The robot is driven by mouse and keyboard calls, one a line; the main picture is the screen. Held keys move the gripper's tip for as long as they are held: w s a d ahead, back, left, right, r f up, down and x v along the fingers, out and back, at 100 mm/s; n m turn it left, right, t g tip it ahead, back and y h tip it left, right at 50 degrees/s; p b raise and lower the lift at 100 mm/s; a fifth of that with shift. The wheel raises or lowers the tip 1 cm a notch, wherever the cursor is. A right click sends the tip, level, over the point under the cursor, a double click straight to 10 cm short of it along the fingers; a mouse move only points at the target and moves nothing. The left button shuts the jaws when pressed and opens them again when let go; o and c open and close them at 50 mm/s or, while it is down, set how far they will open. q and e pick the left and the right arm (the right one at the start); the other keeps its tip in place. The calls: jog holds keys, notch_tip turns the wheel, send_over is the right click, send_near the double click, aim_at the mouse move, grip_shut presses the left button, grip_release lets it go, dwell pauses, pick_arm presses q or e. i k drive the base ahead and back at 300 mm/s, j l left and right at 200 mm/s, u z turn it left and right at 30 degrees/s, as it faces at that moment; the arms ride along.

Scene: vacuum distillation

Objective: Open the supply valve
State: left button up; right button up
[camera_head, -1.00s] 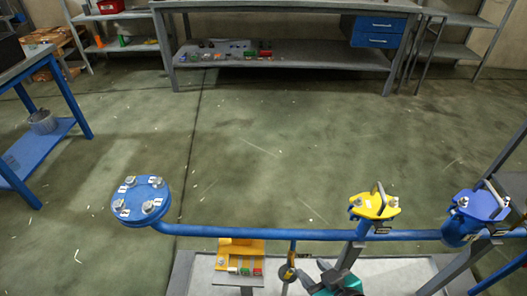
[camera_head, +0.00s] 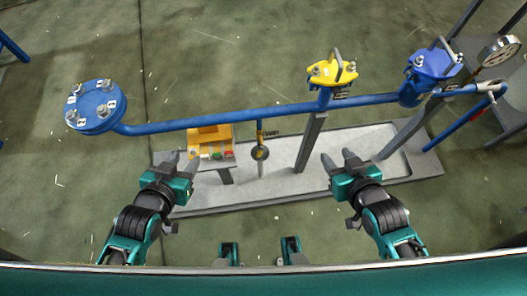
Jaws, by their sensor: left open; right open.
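A blue pipe (camera_head: 220,118) runs across the rig in the head view. On it stand a yellow-topped valve (camera_head: 333,71) with an upright handle and a blue-topped valve (camera_head: 434,64) further right. I cannot tell which is the supply valve. My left gripper (camera_head: 179,161) is open and empty, below and left of the yellow control box (camera_head: 210,138). My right gripper (camera_head: 338,158) is open and empty, below the yellow-topped valve and apart from it.
A round bolted blue flange (camera_head: 96,106) ends the pipe at the left. A pressure gauge (camera_head: 500,50) is at the far right. A small round hanging part (camera_head: 260,153) and grey posts stand over the pale tray (camera_head: 275,184). The floor behind is clear.

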aim_at(479, 114)
jog(key=z, duration=0.45)
jog(key=k+z, duration=0.1)
jog(key=z, duration=0.75)
jog(key=k+l+z, duration=0.1)
jog(key=z, duration=0.35)
